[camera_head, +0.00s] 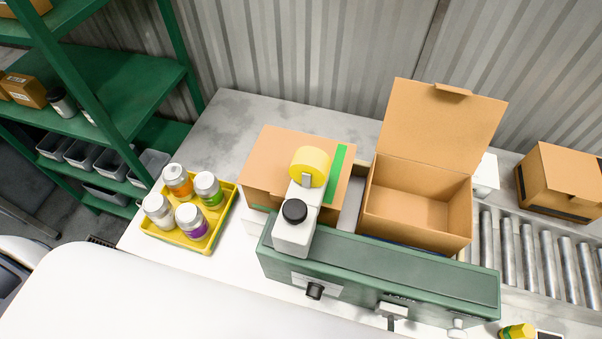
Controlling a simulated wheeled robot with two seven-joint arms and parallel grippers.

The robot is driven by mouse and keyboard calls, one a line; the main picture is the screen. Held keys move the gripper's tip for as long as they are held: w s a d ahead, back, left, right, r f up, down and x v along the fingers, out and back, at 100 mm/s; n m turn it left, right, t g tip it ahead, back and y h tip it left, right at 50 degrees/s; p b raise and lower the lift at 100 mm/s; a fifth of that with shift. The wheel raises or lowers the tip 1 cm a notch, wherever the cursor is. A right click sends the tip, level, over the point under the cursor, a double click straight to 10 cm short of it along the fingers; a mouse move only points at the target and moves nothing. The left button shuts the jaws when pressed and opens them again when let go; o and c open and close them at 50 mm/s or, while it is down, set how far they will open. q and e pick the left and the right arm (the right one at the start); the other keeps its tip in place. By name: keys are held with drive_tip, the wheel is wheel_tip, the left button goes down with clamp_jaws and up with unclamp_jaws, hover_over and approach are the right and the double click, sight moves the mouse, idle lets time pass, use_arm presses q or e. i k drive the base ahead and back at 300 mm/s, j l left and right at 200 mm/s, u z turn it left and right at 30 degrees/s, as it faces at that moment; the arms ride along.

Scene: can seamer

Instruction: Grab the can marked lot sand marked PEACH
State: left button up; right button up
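A yellow tray (226,216) stands at the left end of the worktop and holds several upright cans with white lids. The back can (179,187) has an orange band. The right can (212,196) has a green band. The front can (195,229) has a purple band. The left can (159,215) looks pale grey to beige. The writing on the cans is too small to read, so I cannot tell which is marked PEACH. Neither of my grippers is in view.
A green machine (390,281) with a yellow-topped white head (310,166) stands right of the tray. Behind it are a closed carton (265,165) and an open carton (410,205). A roller conveyor (522,262) lies right. Green shelves (110,85) stand left.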

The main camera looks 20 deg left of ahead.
sight(176, 177)
drive_tip(key=k+j+u, duration=0.15)
drive_tip(key=j+u, duration=0.85)
drive_tip(key=k+l, duration=0.05)
drive_tip(key=l, duration=0.05)
